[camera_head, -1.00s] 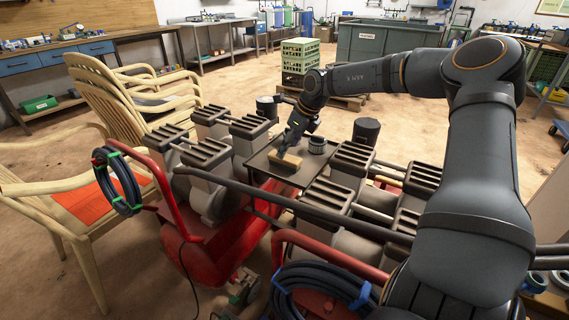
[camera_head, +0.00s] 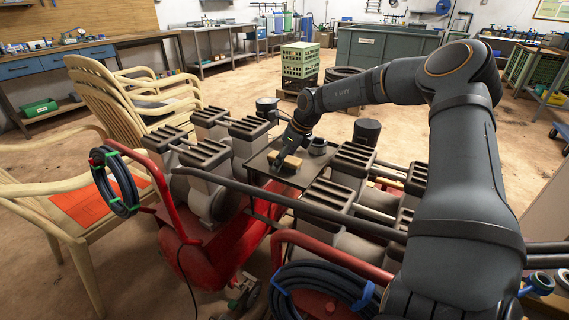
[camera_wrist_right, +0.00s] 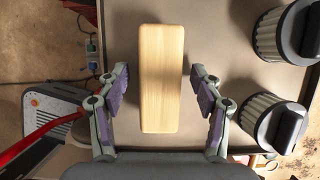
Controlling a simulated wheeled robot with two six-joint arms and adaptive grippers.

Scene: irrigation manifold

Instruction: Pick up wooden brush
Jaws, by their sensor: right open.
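The wooden brush (camera_head: 292,163) is a pale block lying on the dark tray (camera_head: 261,165) in the middle of the machine. In the right wrist view the brush (camera_wrist_right: 161,80) runs lengthwise, with only its smooth top visible. My right gripper (camera_wrist_right: 161,88) is open, its two fingers on either side of the brush with gaps to both. In the head view the right gripper (camera_head: 286,158) is right at the brush and covers part of it. My left gripper is not in view.
Two dark-capped ribbed filters (camera_wrist_right: 275,122) stand right of the brush, the nearer one close to the right finger. A red-framed machine (camera_head: 205,245) with grey ridged blocks (camera_head: 325,197) surrounds the tray. A coiled hose (camera_head: 325,290) hangs in front.

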